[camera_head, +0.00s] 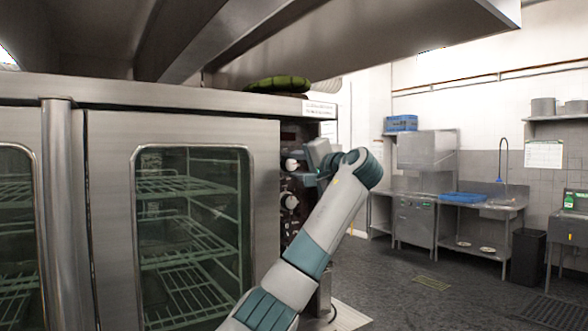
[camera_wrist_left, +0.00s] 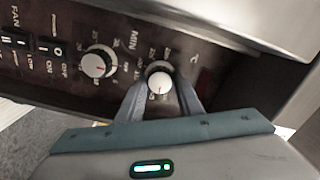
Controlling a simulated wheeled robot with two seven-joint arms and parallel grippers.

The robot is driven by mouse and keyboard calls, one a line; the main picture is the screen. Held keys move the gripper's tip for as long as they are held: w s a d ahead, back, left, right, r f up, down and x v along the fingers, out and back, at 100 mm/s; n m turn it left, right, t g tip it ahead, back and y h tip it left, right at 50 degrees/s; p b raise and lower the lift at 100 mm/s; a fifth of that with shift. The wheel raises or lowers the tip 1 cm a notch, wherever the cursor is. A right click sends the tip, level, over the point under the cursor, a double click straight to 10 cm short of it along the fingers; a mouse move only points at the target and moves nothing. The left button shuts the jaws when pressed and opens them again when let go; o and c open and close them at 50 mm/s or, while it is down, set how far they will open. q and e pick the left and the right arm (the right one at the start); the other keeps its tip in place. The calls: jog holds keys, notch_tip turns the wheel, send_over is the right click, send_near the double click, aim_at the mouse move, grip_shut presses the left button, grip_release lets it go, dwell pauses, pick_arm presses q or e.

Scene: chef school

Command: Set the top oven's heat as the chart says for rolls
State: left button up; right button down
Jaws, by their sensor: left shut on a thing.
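The oven (camera_head: 100,95) fills the left of the head view, with its dark control panel (camera_head: 293,225) right of the glass door. A white upper knob (camera_head: 291,164) and a white lower knob (camera_head: 289,201) show on it. My left gripper (camera_head: 303,168) is at the upper knob. In the left wrist view its fingers are shut on a white knob (camera_wrist_left: 159,78) beside a "°C" mark; the fingers hide part of its scale. My right gripper is not in view.
A small white label (camera_head: 320,108) is on the oven's top edge and a white sheet (camera_head: 543,154) hangs on the far wall; neither is readable. Switches (camera_wrist_left: 40,45) marked "FAN" and "ON" are on the panel. Open floor (camera_head: 420,290) lies to the right.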

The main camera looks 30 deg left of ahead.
pick_arm(q)
jog(key=m, duration=0.5)
jog(key=shift+r+m, duration=0.1)
jog(key=shift+m, duration=0.3)
jog(key=m, duration=0.4)
jog(key=shift+m, duration=0.3)
jog(key=o, duration=1.1)
jog(key=shift+d, duration=0.1)
jog(key=shift+c, duration=0.2)
jog(key=shift+w, duration=0.1)
jog(key=shift+d, duration=0.1)
